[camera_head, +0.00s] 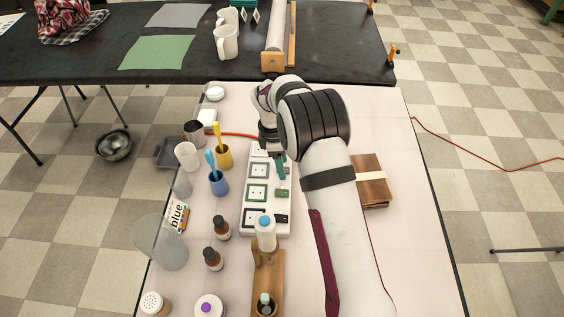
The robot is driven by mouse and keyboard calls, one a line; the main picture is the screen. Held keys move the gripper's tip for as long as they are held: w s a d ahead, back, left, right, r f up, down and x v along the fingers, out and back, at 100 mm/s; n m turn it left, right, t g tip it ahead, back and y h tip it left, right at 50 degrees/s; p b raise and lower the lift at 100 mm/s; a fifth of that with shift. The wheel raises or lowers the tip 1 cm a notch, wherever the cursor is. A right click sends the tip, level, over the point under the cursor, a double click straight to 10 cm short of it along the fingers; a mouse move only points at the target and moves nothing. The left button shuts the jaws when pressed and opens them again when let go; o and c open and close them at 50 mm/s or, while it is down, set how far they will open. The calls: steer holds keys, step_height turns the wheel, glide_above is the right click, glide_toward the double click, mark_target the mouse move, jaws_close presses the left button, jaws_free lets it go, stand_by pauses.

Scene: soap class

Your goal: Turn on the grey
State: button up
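A white power strip (246,205) lies lengthwise on the pale table, with several square sockets, each framed in its own colour. The grey-framed socket (258,170) is above the green-framed socket (257,192), and a black-framed socket (254,217) is nearest. A green switch (281,193) and a black switch (281,218) sit to the right of their sockets. My gripper (279,172) points down over the strip's right side, beside the grey-framed socket. It hides the switch area there. Its fingers are small and dark, so contact and opening cannot be made out.
A blue-capped white bottle (266,233) on a wooden stand is at the strip's near end. Blue cup (219,183), yellow cup (224,157) and brown bottles (221,228) stand left. A wooden block (371,180) lies right of my arm.

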step_height(320, 180, up, 16)
steer(key=a, duration=0.2)
steer(key=shift+f, duration=0.15)
